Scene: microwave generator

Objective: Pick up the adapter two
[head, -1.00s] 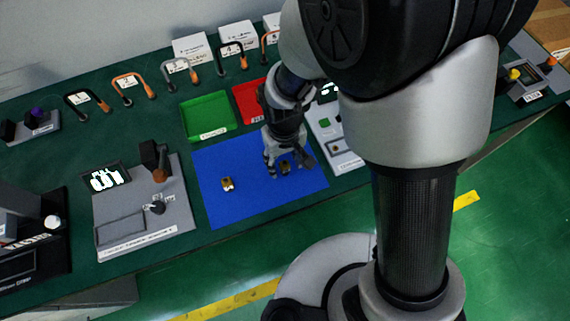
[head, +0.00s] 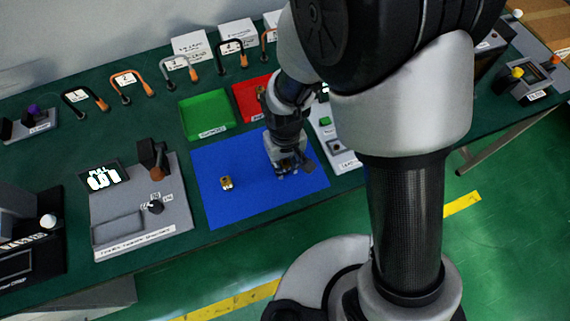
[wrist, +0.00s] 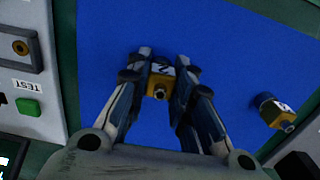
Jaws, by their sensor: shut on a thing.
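Adapter two (wrist: 158,84), a small brass block with a white label reading 2 and a round fitting, is between the fingers of my gripper (wrist: 162,75) in the wrist view. My gripper is shut on it, over the blue mat (wrist: 230,50). In the head view my gripper (head: 287,170) is low over the right part of the blue mat (head: 215,205) and mostly hides the adapter. A second brass adapter (head: 227,183) stands on the mat to the left. It also shows in the wrist view (wrist: 272,112), at the right, apart from my gripper.
A green tray (head: 207,115) and a red tray (head: 250,100) lie behind the mat. A grey device with a display (head: 103,177) stands to the left. A test device with a green button (wrist: 28,107) is close by on the mat's other side.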

